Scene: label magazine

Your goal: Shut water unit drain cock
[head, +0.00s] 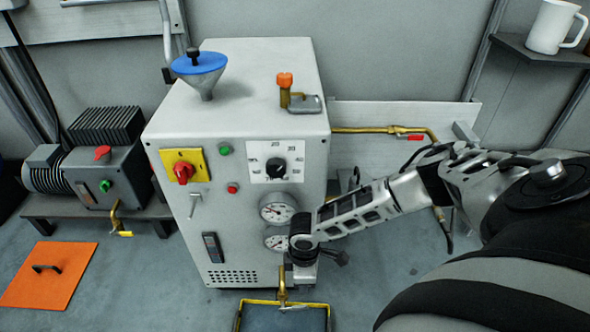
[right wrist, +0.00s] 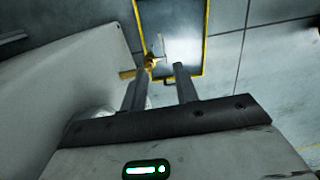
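The water unit (head: 175,130) is a pale cabinet with dials, gauges and switches. Its brass drain cock (head: 282,288) sticks out low at the front, above a yellow-rimmed tray. A thin pale lever (head: 296,307) on the cock points to the right, across the pipe. In the right wrist view, the brass cock (right wrist: 150,62) is by the left fingertip, and its lever stretches away from me. My right gripper (right wrist: 163,69) is open, with nothing seen gripped; I cannot tell whether it touches the cock. In the head view, my right gripper (head: 303,276) is partly hidden by its wrist. My left gripper is not in view.
The yellow-rimmed tray (head: 238,318) lies on the floor below the cock. A pump unit (head: 110,165) with its own brass cock stands at the left. An orange floor plate (head: 65,290) lies at the front left. A brass pipe with a red lever (head: 410,137) runs along the wall.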

